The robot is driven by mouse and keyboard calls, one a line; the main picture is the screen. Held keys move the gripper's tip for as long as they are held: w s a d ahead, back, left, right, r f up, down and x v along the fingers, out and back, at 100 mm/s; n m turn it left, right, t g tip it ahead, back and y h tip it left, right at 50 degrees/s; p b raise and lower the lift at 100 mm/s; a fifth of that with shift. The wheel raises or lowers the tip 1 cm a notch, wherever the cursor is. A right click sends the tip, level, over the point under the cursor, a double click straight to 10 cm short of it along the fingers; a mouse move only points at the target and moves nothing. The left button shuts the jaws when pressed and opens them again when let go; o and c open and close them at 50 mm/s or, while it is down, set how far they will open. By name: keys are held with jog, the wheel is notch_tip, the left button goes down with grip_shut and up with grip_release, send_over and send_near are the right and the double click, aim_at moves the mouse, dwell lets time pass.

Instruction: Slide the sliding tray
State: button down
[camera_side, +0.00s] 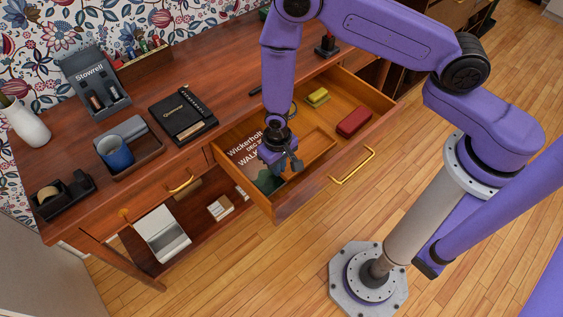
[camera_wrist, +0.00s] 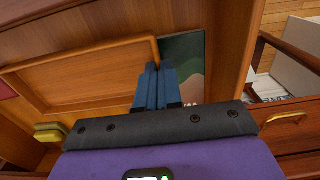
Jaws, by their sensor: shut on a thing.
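The sliding tray (camera_side: 317,148) is a shallow wooden tray inside the open desk drawer (camera_side: 335,178). It also shows in the wrist view (camera_wrist: 80,78), with a raised rim. My gripper (camera_side: 290,165) is down in the drawer at the tray's left end. In the wrist view my blue fingers (camera_wrist: 153,70) are together, shut on the tray's end rim. The fingers hide part of that rim. A walking book (camera_side: 245,152) lies in the drawer left of the tray, partly behind my gripper.
A red case (camera_side: 354,121) and a yellow-green block (camera_side: 317,97) lie in the drawer toward its right and back. The drawer front carries a brass handle (camera_side: 352,166).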

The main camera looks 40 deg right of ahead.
jog(key=c, duration=1.3)
grip_release()
jog(key=shift+r, duration=0.1)
notch_tip(320, 180, up, 17)
jog(key=shift+r, duration=0.15)
